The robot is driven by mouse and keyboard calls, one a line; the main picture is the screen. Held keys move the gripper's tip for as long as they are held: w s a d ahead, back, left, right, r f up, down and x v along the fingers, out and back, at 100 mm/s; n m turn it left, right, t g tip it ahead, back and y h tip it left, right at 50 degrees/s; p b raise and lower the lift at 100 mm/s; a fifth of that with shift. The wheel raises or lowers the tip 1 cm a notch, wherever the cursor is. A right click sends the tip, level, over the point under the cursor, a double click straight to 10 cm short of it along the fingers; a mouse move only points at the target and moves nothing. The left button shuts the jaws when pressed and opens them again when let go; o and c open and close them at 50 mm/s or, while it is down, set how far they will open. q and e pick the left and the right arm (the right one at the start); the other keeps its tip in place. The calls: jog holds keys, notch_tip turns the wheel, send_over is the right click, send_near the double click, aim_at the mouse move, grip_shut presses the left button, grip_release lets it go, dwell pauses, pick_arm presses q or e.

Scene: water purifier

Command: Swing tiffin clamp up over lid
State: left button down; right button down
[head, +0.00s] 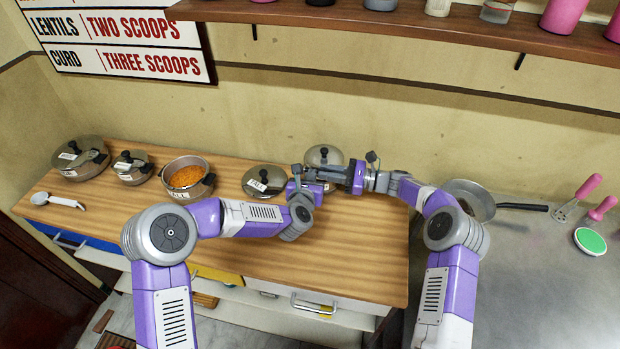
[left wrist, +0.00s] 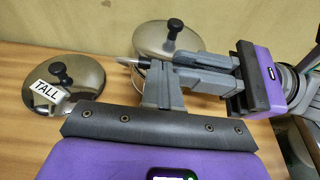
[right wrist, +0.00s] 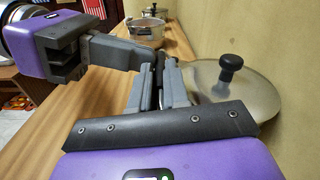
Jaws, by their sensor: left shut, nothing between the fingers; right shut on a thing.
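The tiffin's domed metal lid (head: 323,155) with a black knob is at the back of the wooden counter, behind my grippers. It also shows in the left wrist view (left wrist: 178,40) and the right wrist view (right wrist: 245,92). My right gripper (head: 320,172) reaches in from the right, low in front of the lid, and is shut on a thin part, apparently the clamp. That part is mostly hidden between its fingers. My left gripper (left wrist: 163,88) is shut and empty, close beside the right fingers. The tiffin's body is largely hidden.
A loose lid marked TALL (head: 265,180) lies left of my grippers. An open pot of orange lentils (head: 187,177) and lidded pots (head: 80,158) stand farther left, near a white scoop (head: 58,201). A pan (head: 468,198) is at right. The front counter is clear.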

pick_arm(q)
jog(key=shift+w+r, duration=0.25)
jog(key=shift+w, duration=0.3)
pick_arm(e)
jog(key=shift+s+a+g, duration=0.3)
jog(key=shift+a, duration=0.05)
jog(key=c, duration=1.1)
grip_release()
jog(key=shift+f, duration=0.1)
jog(key=shift+d, duration=0.15)
